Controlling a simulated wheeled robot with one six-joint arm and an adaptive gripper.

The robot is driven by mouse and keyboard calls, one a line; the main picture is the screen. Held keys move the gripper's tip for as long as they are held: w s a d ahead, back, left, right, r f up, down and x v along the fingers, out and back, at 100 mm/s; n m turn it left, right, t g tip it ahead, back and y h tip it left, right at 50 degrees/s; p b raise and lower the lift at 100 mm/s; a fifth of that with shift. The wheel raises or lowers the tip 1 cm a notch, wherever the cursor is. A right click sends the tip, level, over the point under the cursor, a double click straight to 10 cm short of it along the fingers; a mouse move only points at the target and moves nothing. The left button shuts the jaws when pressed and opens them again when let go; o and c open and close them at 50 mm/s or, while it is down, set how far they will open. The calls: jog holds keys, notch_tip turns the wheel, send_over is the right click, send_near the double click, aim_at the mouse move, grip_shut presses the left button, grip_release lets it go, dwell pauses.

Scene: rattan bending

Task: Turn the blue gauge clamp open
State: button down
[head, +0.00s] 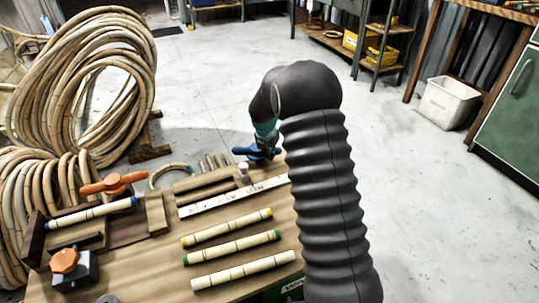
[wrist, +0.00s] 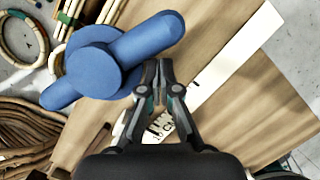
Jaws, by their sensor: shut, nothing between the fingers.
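The blue gauge clamp (wrist: 95,68) fills the upper left of the wrist view, a round hub with two arms. One arm reaches to the upper right, the other to the lower left. In the head view the clamp (head: 258,152) shows at the table's far edge, partly hidden by my arm. My gripper (wrist: 159,64) is shut and empty, its fingertips close by the clamp's upper-right arm. I cannot tell whether they touch it. A white marked ruler (wrist: 222,66) runs below the clamp along the wooden table.
Three rattan poles (head: 233,247) lie on the table's front part. An orange-handled clamp (head: 113,184) and an orange knob (head: 65,261) stand at the left. Rattan coils (head: 82,85) stand beyond the table. A white bin (head: 448,102) stands on the floor at right.

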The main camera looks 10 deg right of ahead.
jog(key=shift+w+d, duration=0.85)
jog(key=shift+w, duration=0.25)
jog(key=shift+w+r, duration=0.1)
jog(key=shift+w, duration=0.1)
jog(key=s+d+v, duration=0.1)
jog(key=v, duration=0.8)
jog(key=shift+d+r, duration=0.4)
